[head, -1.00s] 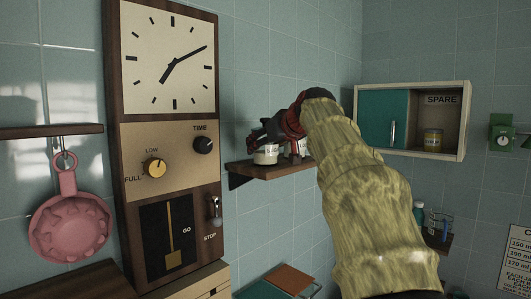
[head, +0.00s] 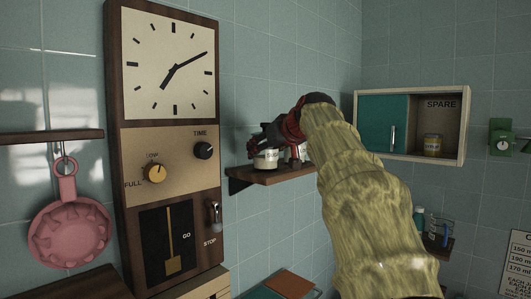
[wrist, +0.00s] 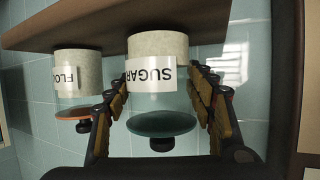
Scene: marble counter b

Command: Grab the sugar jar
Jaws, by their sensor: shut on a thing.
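The sugar jar (wrist: 160,95) is a glass jar with pale contents, a white SUGAR label and a dark teal lid with a black knob. It appears upside down in the wrist view, between the two fingers of my gripper (wrist: 160,98). My gripper is shut on it. In the head view my dark red and black gripper (head: 283,137) reaches over the jar (head: 266,159) at the wooden wall shelf (head: 270,177). The jar is at shelf level; I cannot tell whether its base touches the shelf. The gripper partly hides it.
A flour jar (wrist: 75,80) with an orange-rimmed lid stands close beside the sugar jar. A tall clock panel (head: 168,150) is left of the shelf.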

